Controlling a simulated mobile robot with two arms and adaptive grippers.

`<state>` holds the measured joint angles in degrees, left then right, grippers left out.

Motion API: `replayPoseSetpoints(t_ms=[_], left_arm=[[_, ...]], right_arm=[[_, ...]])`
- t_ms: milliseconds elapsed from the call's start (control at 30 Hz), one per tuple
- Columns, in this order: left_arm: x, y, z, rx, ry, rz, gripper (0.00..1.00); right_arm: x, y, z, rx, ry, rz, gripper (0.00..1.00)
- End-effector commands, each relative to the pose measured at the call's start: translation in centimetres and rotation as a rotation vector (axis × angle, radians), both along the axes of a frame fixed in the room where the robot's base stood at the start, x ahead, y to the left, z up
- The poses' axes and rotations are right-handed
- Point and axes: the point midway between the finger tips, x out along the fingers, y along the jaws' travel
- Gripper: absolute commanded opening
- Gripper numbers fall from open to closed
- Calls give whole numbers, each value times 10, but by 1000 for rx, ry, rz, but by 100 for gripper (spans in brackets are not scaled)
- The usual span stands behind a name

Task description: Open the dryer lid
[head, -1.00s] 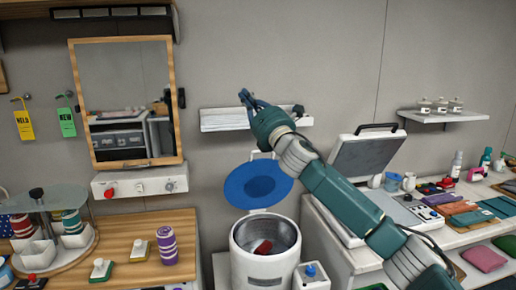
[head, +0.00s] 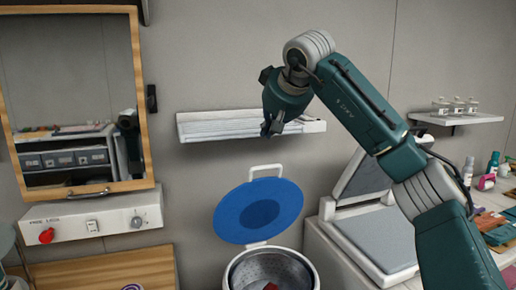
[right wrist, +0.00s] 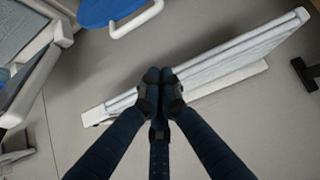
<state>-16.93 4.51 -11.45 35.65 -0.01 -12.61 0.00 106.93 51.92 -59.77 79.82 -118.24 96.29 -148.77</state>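The dryer (head: 240,277) is a white drum at the bottom of the head view, cut off by the frame edge. Its blue lid (head: 233,215) stands raised and tilted back, with a white loop handle (head: 265,168) at its top. The perforated drum inside shows, with a red thing (head: 271,287) in it. My right gripper (head: 271,131) is above the lid, apart from it, in front of the wall shelf and pointing down. In the right wrist view its fingertips (right wrist: 160,75) are together with nothing visible between them. The lid's edge and handle (right wrist: 137,20) show at the top there. My left gripper is out of view.
A white slatted wall shelf (head: 200,128) is behind my right gripper. A framed mirror (head: 70,90) and a control panel (head: 70,228) are at left. A machine with a raised lid (head: 365,182) stands at right, beside a counter of small goods.

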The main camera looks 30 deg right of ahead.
Motion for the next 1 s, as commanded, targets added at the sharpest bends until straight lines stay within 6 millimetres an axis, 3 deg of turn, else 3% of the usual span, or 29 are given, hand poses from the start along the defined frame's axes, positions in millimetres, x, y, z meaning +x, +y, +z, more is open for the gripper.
replayPoseSetpoints(t_ms=[233,467,733,1000], left_arm=[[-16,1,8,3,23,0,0],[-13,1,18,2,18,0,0],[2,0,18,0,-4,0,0],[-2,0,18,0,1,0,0]], right_arm=[[32,-6,-30,3,6,1,0],[68,-14,-63,5,5,2,0],[42,-9,-79,3,0,4,0],[34,-6,-84,5,0,2,0]])
